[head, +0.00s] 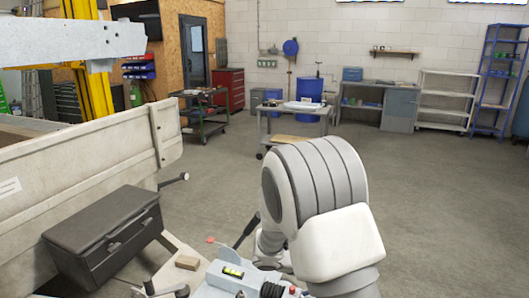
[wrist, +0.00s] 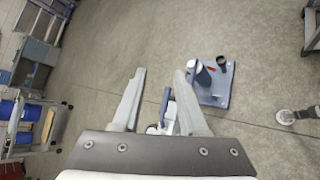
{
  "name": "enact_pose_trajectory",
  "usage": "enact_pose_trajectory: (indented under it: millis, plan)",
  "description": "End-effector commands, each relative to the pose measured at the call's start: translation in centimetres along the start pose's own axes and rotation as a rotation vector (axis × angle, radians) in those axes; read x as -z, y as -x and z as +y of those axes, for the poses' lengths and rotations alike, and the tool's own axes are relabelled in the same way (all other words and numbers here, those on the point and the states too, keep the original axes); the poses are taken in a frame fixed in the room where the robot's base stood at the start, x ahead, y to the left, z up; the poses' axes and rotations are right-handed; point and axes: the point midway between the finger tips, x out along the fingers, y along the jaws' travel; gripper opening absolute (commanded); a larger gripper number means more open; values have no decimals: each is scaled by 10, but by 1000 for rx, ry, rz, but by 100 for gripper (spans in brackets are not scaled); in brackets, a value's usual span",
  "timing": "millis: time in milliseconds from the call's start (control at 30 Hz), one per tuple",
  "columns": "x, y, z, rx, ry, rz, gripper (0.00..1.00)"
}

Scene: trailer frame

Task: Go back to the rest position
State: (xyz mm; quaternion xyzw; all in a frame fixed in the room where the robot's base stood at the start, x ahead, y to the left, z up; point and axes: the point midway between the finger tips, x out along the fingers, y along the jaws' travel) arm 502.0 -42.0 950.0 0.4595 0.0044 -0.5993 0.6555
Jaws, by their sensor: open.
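In the wrist view my gripper (wrist: 160,73) is open. Its two fingers stand apart, with nothing held between them and concrete floor beyond. In the head view a rounded grey and white link of my arm fills the lower middle. My gripper cannot be made out in that view.
A trailer side wall (head: 100,155) and a dark toolbox (head: 105,235) stand at left. A light-blue tray (head: 222,278) with a level (head: 233,272) lies low, beside my arm. A wheeled table (head: 285,124) stands ahead; shelves (head: 445,100) line the back right. The right floor is clear.

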Motion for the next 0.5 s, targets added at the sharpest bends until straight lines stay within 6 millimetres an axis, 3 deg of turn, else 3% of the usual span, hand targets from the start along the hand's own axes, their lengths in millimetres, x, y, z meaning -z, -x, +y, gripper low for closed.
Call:
enact_pose_trajectory:
  millis: [100, 500]
  plan:
    - [-34, 16, 4, 78, -117, 20, 42]
    - [-124, 69, -8, 322, -475, 119, 42]
